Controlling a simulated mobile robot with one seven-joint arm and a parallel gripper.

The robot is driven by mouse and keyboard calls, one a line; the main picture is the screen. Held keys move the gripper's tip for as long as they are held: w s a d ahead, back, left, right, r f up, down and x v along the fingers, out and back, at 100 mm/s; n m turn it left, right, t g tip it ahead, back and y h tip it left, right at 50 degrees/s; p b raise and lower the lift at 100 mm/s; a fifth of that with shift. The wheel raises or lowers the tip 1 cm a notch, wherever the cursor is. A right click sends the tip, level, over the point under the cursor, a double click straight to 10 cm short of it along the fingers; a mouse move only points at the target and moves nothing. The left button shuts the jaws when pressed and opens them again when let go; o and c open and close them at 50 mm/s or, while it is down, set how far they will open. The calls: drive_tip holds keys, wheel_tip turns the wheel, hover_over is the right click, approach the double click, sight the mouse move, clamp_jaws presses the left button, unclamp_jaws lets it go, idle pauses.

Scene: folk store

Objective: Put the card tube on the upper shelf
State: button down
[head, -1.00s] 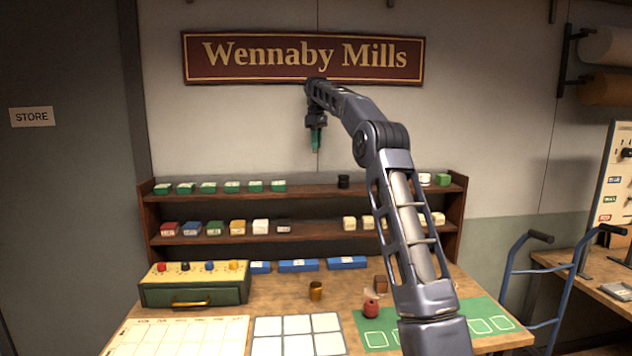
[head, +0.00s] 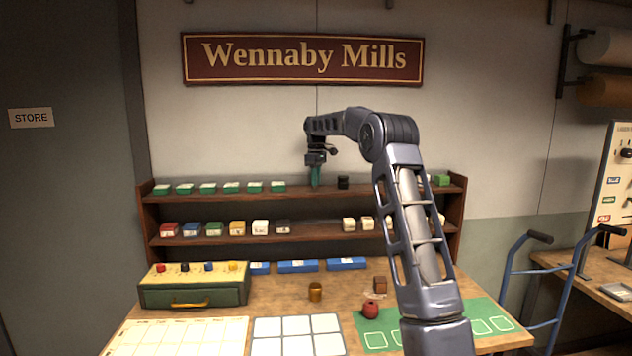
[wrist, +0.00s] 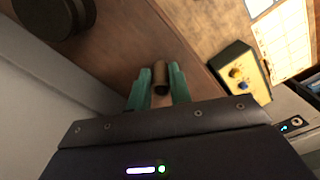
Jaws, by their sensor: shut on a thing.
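My gripper (head: 315,182) is at the upper shelf (head: 310,192), pointing down, between the green boxes and a black jar. Its green fingers also show in the wrist view (wrist: 158,90), shut on the card tube (wrist: 162,74), a small brown tube with an open dark end. The tube looks upright between the fingertips, over the shelf board. In the head view I cannot make the tube out. Whether it touches the board I cannot tell.
The black jar (head: 343,182) stands just right of my gripper. Several green boxes (head: 208,188) line the upper shelf's left. The lower shelf (head: 315,224) holds coloured boxes.

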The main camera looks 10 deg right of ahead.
drive_tip(key=shift+f, duration=0.35)
drive_tip(key=shift+f, duration=0.1)
drive_tip(key=c, duration=1.3)
unclamp_jaws()
